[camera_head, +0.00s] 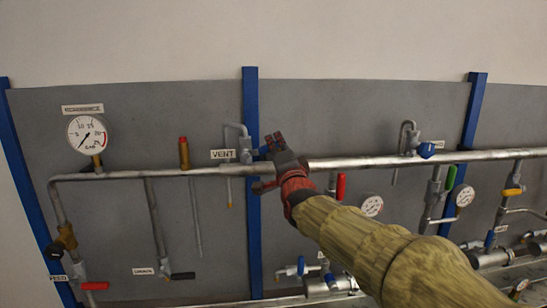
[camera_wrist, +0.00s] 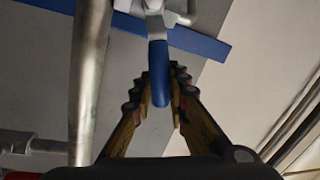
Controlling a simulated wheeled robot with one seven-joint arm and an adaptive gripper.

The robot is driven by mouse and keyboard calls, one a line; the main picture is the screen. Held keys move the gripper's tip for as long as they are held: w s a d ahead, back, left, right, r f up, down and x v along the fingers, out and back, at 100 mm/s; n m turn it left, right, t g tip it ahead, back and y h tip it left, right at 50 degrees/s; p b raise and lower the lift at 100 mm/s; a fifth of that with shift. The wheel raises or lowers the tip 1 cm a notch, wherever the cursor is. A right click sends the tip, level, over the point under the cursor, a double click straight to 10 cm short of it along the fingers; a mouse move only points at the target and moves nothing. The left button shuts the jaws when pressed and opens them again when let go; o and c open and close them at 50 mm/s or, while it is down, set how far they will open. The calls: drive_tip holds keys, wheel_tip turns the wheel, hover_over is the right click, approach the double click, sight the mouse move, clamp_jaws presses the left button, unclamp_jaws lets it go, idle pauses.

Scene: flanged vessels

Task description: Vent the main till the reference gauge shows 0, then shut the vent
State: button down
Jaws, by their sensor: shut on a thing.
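The reference gauge (camera_head: 87,134) is at the upper left in the head view. Its red-dark needle points to the lower left of the dial; the numeral there is too small to read. The vent valve (camera_head: 245,152) sits on the main pipe (camera_head: 345,162), right of the VENT label (camera_head: 222,154). My gripper (camera_head: 272,146) is at the valve's right side and hides most of its blue handle. In the wrist view the blue handle (camera_wrist: 159,70) runs between the two fingers of my gripper (camera_wrist: 160,88), which are shut on it.
A red-topped brass fitting (camera_head: 184,153) stands on the main to the left. A blue upright (camera_head: 252,215) runs behind the vent. Another valve with a blue handle (camera_head: 427,150) and a small gauge (camera_head: 372,205) are to the right. Lower pipes run beneath my arm.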

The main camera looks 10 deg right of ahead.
drive_tip(key=shift+d+f+m+h+b, duration=0.15)
drive_tip(key=shift+f+m+h+b, duration=0.2)
drive_tip(key=shift+f+m+b, duration=0.8)
drive_tip(key=shift+d+f+m+h+b, duration=0.15)
drive_tip(key=shift+f+m+h+b, duration=0.35)
drive_tip(key=shift+m+b, duration=1.1)
drive_tip(key=shift+f, duration=0.2)
drive_tip(key=c, duration=1.7)
unclamp_jaws()
drive_tip(key=shift+r, duration=0.1)
drive_tip(key=shift+c, duration=0.2)
drive_tip(key=s+f, duration=0.2)
drive_tip(key=s, duration=0.9)
drive_tip(key=shift+s+f, duration=0.2)
drive_tip(key=shift+s, duration=0.15)
